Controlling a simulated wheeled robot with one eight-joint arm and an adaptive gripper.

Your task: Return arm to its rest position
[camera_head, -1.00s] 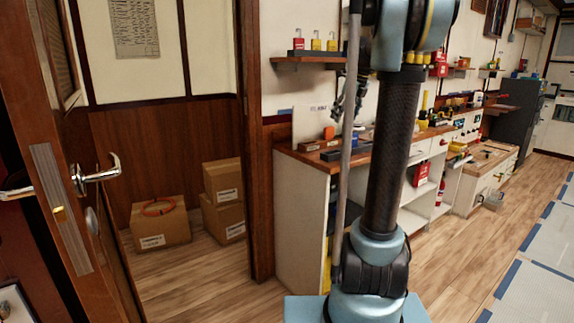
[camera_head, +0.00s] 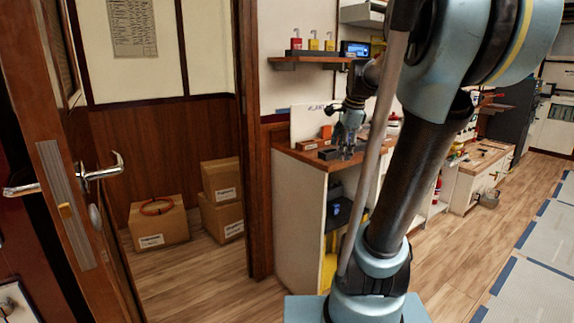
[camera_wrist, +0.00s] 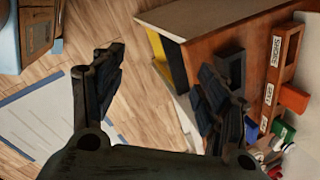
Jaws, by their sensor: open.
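My arm stands at the right of centre in the head view, its dark lower link leaning to the upper right and its large blue joint at the top. My gripper (camera_head: 347,145) hangs beyond it, pointing down over or just in front of the wooden counter top (camera_head: 290,152). Its height above the counter is hard to tell. In the wrist view my gripper (camera_wrist: 162,62) has its two dark fingers spread apart with nothing between them. The counter (camera_wrist: 222,15) lies behind the right finger.
An open door (camera_head: 75,180) with a lever handle stands at left. Cardboard boxes (camera_head: 160,222) sit in the room beyond. A shelf (camera_head: 310,62) holds red and yellow padlocks. A labelled orange rack (camera_wrist: 282,75) is at right in the wrist view. Wooden floor (camera_head: 475,245) is clear at right.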

